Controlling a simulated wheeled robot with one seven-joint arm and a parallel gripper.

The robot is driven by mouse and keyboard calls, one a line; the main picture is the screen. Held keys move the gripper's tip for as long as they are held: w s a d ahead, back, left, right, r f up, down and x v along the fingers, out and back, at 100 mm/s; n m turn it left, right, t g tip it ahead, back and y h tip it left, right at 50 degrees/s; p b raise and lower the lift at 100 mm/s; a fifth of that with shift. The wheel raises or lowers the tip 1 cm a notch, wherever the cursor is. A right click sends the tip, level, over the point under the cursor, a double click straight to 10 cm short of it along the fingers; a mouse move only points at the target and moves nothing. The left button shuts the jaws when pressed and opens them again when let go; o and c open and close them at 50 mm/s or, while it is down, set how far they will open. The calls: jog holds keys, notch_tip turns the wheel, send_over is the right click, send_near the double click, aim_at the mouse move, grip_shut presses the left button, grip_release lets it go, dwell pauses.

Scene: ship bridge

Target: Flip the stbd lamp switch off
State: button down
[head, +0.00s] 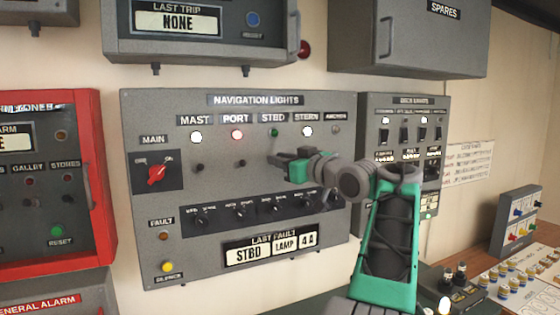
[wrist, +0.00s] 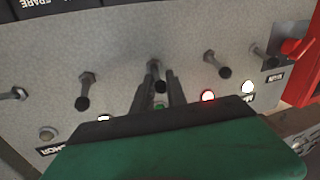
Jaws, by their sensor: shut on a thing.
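The navigation lights panel (head: 150,115) is grey and wall-mounted, with a row of labelled lamps above small black toggle switches. The STBD lamp (head: 274,132) shows green; it also appears in the wrist view (wrist: 159,105), which sees the panel upside down. The STBD switch (wrist: 154,70) is a short dark toggle, hidden behind my gripper in the head view. My gripper (head: 276,159) is at the panel just below the STBD lamp. In the wrist view, its two dark fingers (wrist: 158,78) are closed around the STBD toggle, one on each side. The lever's exact tilt is hard to tell.
The PORT switch (wrist: 217,65) and the STERN switch (wrist: 84,92) stand close on either side. The MAST, PORT and STERN lamps are lit. A red rotary MAIN switch (head: 157,174) is at left. The last fault strip (head: 270,249) reads STBD LAMP 4A.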

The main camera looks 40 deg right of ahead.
aim_at(280, 172)
jog(key=shift+f+b, duration=0.2)
jog(key=shift+b, duration=0.15)
jog(key=shift+f+t+b, duration=0.4)
jog(key=shift+b, duration=0.8)
jog(key=f+t+b, duration=0.1)
jog(key=b, duration=0.3)
jog(key=n+t+b, duration=0.1)
jog(key=b, duration=0.3)
jog(key=shift+s+f+t, duration=0.1)
jog(key=shift+f+t, duration=0.2)
jog(key=shift+f, duration=0.05)
jog(key=t+b, duration=0.1)
jog(key=b, duration=0.1)
jog(key=n+t+b, duration=0.1)
jog(key=b, duration=0.2)
jog(key=shift+f+y, duration=0.3)
jog(key=n+t+b, duration=0.1)
jog(key=t+b, duration=0.1)
jog(key=b, duration=0.1)
jog(key=shift+y, duration=0.4)
jog(key=shift+b, duration=0.35)
jog(key=shift+r, duration=0.1)
jog(key=c, duration=1.3)
grip_release()
jog(key=shift+c, duration=0.2)
